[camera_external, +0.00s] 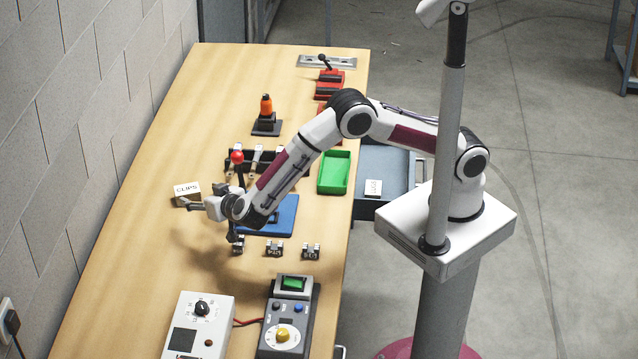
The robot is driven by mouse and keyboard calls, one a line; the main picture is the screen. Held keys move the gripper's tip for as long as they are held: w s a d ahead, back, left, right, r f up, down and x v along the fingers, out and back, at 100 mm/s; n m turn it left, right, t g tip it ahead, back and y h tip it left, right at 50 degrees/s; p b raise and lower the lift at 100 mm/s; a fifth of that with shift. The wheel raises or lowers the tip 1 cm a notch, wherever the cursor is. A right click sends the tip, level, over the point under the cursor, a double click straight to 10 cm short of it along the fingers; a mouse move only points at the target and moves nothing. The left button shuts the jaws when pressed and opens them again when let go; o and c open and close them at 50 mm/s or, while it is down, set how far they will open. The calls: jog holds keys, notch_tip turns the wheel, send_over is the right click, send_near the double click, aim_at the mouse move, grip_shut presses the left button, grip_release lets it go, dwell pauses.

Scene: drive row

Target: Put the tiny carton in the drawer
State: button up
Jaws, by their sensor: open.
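A tiny carton (187,191) with a white top lettered "CLIPS" and brown sides sits on the wooden table near the wall. My gripper (194,205) is open beside the carton, on its near right side; I cannot tell whether the fingers touch it or reach around it. The grey-blue drawer (389,158) stands pulled out from the table's right edge, behind my arm. A small white lettered item (373,188) shows at the drawer's near end.
A green tray (334,172) lies by the drawer, and a blue plate (282,212) lies under my forearm. A red-knobbed lever (237,158) and orange-topped switch (266,108) stand nearby. Control boxes (199,325) fill the front. The table's left strip is clear.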

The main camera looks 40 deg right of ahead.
jog(key=w+a+r+n+g+y, duration=0.1)
jog(key=w+a+r+n+y, duration=0.1)
jog(key=a+y, duration=0.35)
jog(key=w+a+r+n+g+y, duration=0.2)
jog(key=w+a+r+y, duration=0.1)
jog(key=a, duration=0.5)
jog(key=n+g+h, duration=0.5)
jog(key=g, duration=0.2)
send_over(189, 189)
jog(key=s, duration=0.2)
jog(key=f, duration=0.3)
jog(key=shift+d+f, duration=0.15)
jog(key=shift+d, duration=0.85)
jog(key=shift+x, duration=1.3)
jog(key=shift+f, duration=0.1)
